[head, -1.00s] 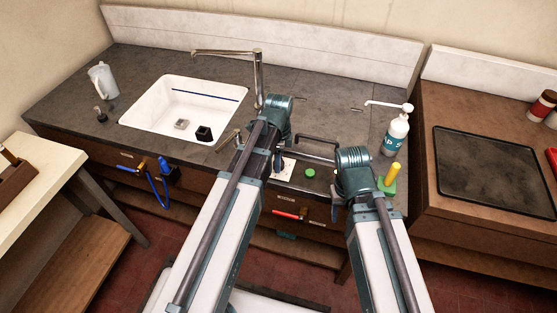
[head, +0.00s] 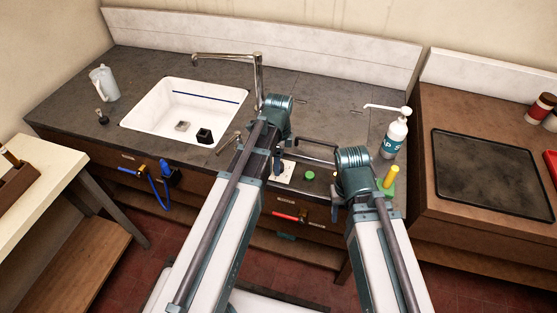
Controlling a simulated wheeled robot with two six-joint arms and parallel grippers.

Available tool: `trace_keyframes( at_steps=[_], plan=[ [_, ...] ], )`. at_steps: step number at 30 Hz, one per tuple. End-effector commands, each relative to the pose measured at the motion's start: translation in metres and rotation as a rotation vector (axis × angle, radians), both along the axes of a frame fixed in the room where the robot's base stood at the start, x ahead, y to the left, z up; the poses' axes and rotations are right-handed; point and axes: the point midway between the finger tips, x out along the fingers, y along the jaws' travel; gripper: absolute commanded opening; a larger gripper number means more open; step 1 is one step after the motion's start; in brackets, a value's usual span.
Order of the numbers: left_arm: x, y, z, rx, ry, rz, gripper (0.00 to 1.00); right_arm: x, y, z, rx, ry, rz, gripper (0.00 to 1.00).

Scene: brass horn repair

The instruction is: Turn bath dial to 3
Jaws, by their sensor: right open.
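A white dial plate (head: 287,173) with small dark marks lies on the counter's front strip, right of my left arm. A dark blue piece stands at its left edge, partly behind my arm; I cannot tell whether it is the knob, and no setting is readable. My right gripper (head: 336,187) shows only as a small dark part left of my right arm's elbow joint, right of the dial plate and apart from it. It is open, with nothing seen in it. My left gripper is hidden behind its own arm.
A green button (head: 309,175) sits right of the plate. A dark bent bar (head: 318,143) stands behind. A pump bottle (head: 396,137) and a yellow-handled tool (head: 391,176) stand at the right. A white sink (head: 150,117) and tap (head: 258,75) are to the left.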

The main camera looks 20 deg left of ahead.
Motion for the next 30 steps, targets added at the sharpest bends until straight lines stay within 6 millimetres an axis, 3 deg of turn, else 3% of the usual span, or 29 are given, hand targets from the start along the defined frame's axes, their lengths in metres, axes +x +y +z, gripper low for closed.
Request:
trace_keyframes(
  at_steps=[21,30],
  plan=[
    [0.0,0.0,0.112,0.0,0.0,-0.001,0.77,0.0,0.0,0.112,0.001,0.0,-0.001,0.5],
    [0.0,0.0,0.126,0.0,0.0,-0.001,0.77,0.0,0.0,0.126,0.002,0.0,-0.006,0.5]
  ],
)
